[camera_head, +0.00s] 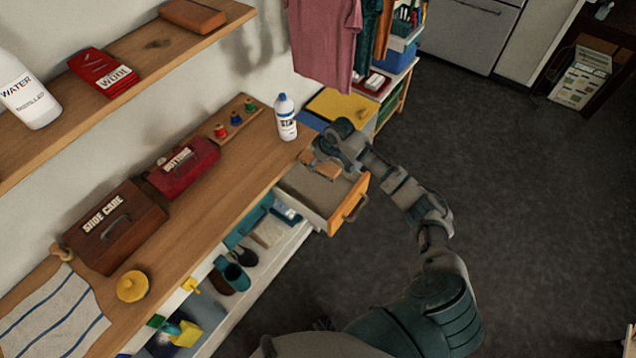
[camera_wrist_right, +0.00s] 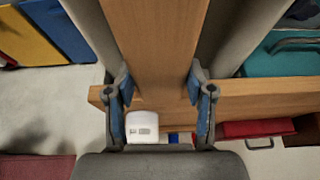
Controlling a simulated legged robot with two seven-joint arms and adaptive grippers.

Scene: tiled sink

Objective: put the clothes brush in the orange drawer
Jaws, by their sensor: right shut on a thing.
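The orange-fronted drawer (camera_head: 345,204) is pulled out from the right end of the wooden workbench; its grey inside is partly visible. My right gripper (camera_head: 322,153) is over the back part of the drawer, shut on the brown wooden clothes brush (camera_head: 326,170). The brush is within the drawer's outline; I cannot tell whether it touches the bottom. The gripper hides part of it. The right wrist view shows my right gripper (camera_wrist_right: 160,105) with its two blue-padded fingers apart and wood between them. My left gripper is not in view.
A white bottle with a blue cap (camera_head: 286,117) stands on the workbench near the drawer. A red box (camera_head: 184,166) and a brown shoe care box (camera_head: 114,227) stand farther left. Hanging clothes (camera_head: 325,40) are behind. The floor right of the drawer is clear.

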